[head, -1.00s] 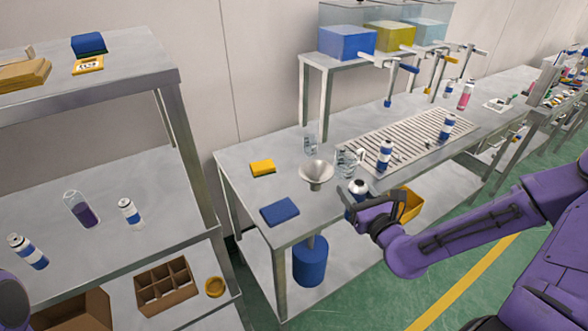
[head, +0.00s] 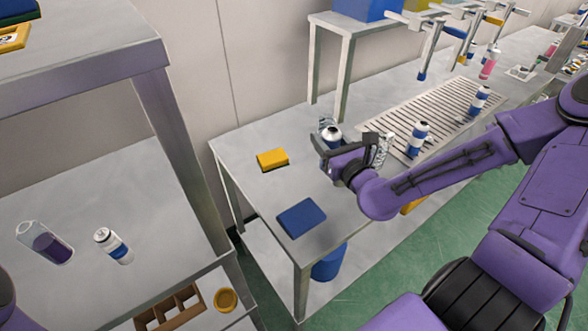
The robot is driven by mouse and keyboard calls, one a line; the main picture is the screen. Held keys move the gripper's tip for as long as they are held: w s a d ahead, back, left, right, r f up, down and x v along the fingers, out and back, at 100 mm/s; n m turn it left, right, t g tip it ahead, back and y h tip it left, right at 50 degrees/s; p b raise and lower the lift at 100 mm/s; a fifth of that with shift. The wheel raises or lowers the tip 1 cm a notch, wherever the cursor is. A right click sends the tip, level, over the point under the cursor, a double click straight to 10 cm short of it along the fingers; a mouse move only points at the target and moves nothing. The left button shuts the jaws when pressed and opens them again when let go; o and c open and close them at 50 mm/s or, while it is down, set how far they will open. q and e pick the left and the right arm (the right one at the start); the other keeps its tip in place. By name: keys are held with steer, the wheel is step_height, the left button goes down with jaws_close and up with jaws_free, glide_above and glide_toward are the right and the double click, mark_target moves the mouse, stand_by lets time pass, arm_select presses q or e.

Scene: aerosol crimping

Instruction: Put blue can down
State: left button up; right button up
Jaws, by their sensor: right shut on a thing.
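The blue can (head: 332,136), with a white and silver top, is held upright in my right gripper (head: 341,150). The gripper is shut on it over the metal workbench (head: 245,200), near the yellow sponge and blue cloth. The can's lower part is hidden by the gripper, so I cannot tell whether it touches the bench. My left gripper is not in view; only a purple bit of my left arm shows at the left edge.
A yellow sponge (head: 272,160) and a blue folded cloth (head: 302,218) lie on the bench. A slatted drain grate (head: 440,115) holds blue-and-white cans (head: 417,138). Dispensers stand behind. A shelf (head: 90,190) on the left carries a purple-filled bottle (head: 45,243) and a can (head: 113,246).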

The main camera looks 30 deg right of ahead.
steer(key=w+a+f+b, duration=0.1)
steer(key=w+a+f, duration=0.1)
steer(key=w+f, duration=0.1)
steer(key=w+a+f+b, duration=0.2)
steer(key=w+f, duration=0.1)
steer(key=f, duration=0.1)
steer(key=w+a+f+b, duration=0.2)
steer(key=w+f, duration=0.1)
steer(key=f, duration=0.1)
steer(key=shift+w+f, duration=0.1)
steer(key=shift+f, duration=0.25)
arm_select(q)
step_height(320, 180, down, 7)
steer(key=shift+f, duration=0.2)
arm_select(e)
steer(key=shift+d, duration=0.1)
steer(key=shift+f+b, duration=0.25)
steer(key=shift+b, duration=0.2)
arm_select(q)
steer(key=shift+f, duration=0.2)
arm_select(e)
steer(key=o, duration=1.1)
steer(key=shift+r, duration=0.1)
